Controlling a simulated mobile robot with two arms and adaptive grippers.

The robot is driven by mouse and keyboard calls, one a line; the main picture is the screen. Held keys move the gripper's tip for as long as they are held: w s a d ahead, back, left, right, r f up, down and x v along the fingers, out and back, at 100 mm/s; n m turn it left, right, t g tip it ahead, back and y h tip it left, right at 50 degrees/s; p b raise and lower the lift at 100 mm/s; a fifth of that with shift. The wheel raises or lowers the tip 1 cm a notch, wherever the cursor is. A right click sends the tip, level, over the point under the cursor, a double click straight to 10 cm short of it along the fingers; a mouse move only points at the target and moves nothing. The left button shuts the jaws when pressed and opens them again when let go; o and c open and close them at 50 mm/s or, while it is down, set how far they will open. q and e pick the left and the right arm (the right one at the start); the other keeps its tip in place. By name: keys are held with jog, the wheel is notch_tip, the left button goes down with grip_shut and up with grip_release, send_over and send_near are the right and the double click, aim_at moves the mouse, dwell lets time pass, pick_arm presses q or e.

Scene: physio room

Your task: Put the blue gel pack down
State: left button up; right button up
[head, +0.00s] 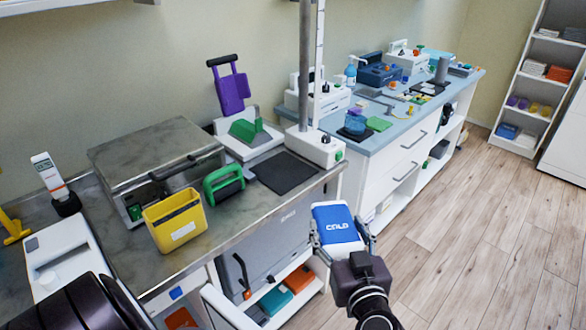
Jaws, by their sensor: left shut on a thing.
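The blue gel pack (336,223), with white lettering that reads COLD and a white edge, is in the middle of the head view. My right gripper is not in view.
On the bench stand a yellow bin (175,222), a green-handled item (224,186) and a dark mat (284,173). A blue-topped counter (385,137) holds many small items. Orange and teal packs (276,299) lie on a low shelf. The wooden floor (480,240) at right is clear.

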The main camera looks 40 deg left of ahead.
pick_arm(q)
jog(key=shift+m+t, duration=0.3)
jog(key=shift+t, duration=0.1)
jog(key=w+a, duration=0.2)
jog(key=w, duration=0.1)
jog(key=w+a+r+p, duration=0.1)
jog(key=w+a, duration=0.2)
jog(key=shift+a+r, duration=0.2)
jog(key=w+a+r+p, duration=0.1)
jog(key=w+a+r, duration=0.25)
jog(key=a, duration=0.35)
jog(key=w+a+r+m+t+h+p, duration=0.1)
jog(key=w+a+r, duration=0.2)
jog(key=a+r, duration=0.3)
jog(key=w+a+r+p, duration=0.1)
jog(key=w+a+r, duration=0.2)
jog(key=a, duration=0.5)
send_over(289, 177)
jog(key=shift+h, duration=0.3)
notch_tip(289, 177, down, 14)
jog(key=shift+s+f, duration=0.1)
jog(key=shift+f, duration=0.05)
jog(key=shift+f+b, duration=0.6)
jog(key=shift+f, duration=2.05)
